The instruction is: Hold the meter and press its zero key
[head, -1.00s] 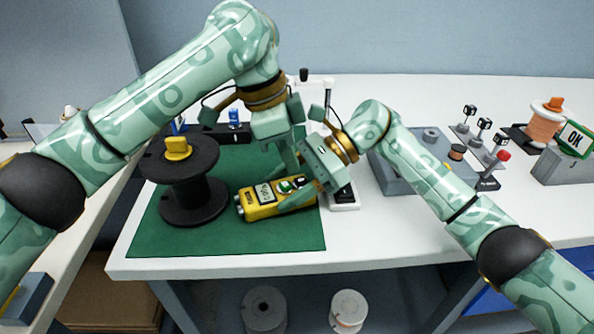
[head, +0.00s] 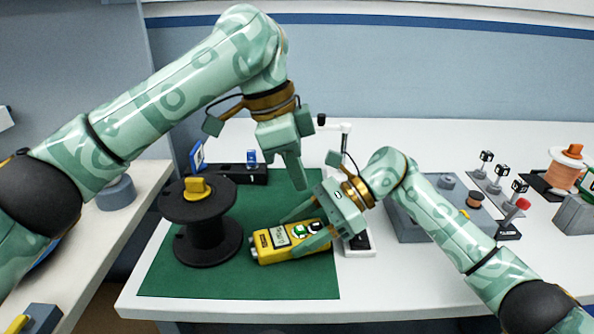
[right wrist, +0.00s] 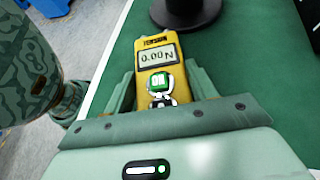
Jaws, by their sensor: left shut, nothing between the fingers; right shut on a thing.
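The yellow tension meter (head: 268,256) lies low over the green mat, its display and keys facing up. My right gripper (head: 288,238) is shut on it, one finger along each long side. Whether the meter touches the mat is unclear. My left gripper (head: 299,187) is shut and empty, pointing down above and behind the meter, apart from it.
A black spool (head: 208,240) with a yellow knob stands left of the meter on the green mat (head: 200,284). A white-based stand (head: 358,243) is close to the right gripper. A grey fixture (head: 412,228) sits further right. The mat's front is clear.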

